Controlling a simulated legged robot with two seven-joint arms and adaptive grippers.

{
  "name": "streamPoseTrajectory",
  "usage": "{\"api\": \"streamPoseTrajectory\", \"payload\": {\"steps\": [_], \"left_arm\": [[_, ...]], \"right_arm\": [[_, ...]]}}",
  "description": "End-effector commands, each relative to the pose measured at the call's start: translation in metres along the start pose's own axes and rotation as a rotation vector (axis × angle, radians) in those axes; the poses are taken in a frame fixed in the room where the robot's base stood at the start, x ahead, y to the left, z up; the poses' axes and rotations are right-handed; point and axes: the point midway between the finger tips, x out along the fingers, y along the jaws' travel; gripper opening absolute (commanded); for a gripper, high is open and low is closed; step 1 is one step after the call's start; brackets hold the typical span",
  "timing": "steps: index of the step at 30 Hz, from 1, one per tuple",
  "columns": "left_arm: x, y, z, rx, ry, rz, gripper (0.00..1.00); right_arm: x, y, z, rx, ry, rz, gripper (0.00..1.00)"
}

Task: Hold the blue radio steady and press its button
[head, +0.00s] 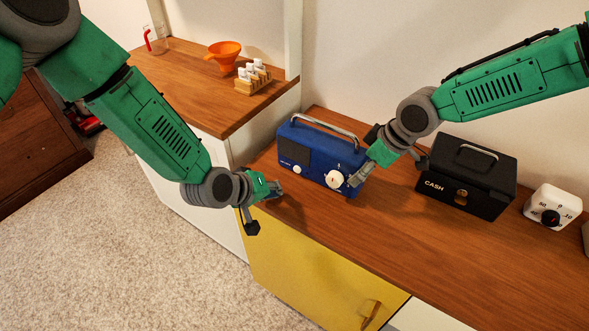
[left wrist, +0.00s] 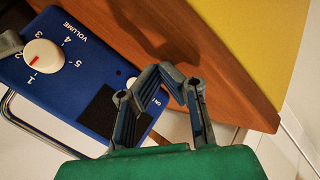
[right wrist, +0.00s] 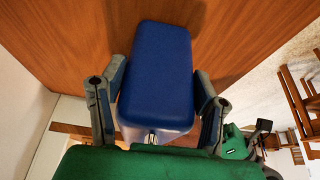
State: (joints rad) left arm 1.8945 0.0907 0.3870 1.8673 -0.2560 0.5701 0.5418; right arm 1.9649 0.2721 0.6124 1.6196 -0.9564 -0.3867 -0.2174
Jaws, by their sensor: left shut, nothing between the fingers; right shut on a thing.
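The blue radio (head: 322,146) stands upright on the wooden counter, its handle on top. Its front has a dark speaker panel, a large white volume knob (head: 333,180) and a small white button (head: 297,170). My right gripper (head: 362,176) is shut on the radio's right end; in the right wrist view its fingers lie along both sides of the blue body (right wrist: 160,75). My left gripper (head: 274,190) is shut and empty, low in front of the radio's left part. In the left wrist view its fingertips (left wrist: 170,82) partly cover the radio's edge near the button (left wrist: 131,82).
A black cash box (head: 467,178) stands right of the radio, then a white timer (head: 552,207). An orange funnel (head: 224,53) and a wooden rack with white-topped jars (head: 253,80) stand on the far-left counter. The counter in front of the radio is clear.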

Motion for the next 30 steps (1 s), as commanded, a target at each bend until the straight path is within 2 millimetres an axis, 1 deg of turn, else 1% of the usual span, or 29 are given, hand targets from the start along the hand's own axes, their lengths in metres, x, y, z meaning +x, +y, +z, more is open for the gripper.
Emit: {"api": "streamPoseTrajectory", "payload": {"steps": [1,6,12,17,30], "left_arm": [[0.006,0.004,-0.004,0.002,0.000,0.001,0.00],[0.022,0.015,-0.015,0.001,0.000,0.001,0.00],[0.033,0.024,-0.023,0.001,0.000,0.001,0.00],[0.035,0.025,-0.025,0.000,-0.001,0.000,0.00],[0.035,0.025,-0.025,0.000,-0.001,0.000,0.00]], "right_arm": [[0.002,0.000,0.003,0.000,-0.006,-0.001,0.05],[0.002,0.000,0.003,0.000,-0.005,0.000,0.05],[0.002,0.000,0.003,0.000,-0.005,0.000,0.05],[0.002,0.000,0.003,0.000,-0.005,0.000,0.05],[0.002,0.000,0.003,0.000,-0.005,0.000,0.05]]}}
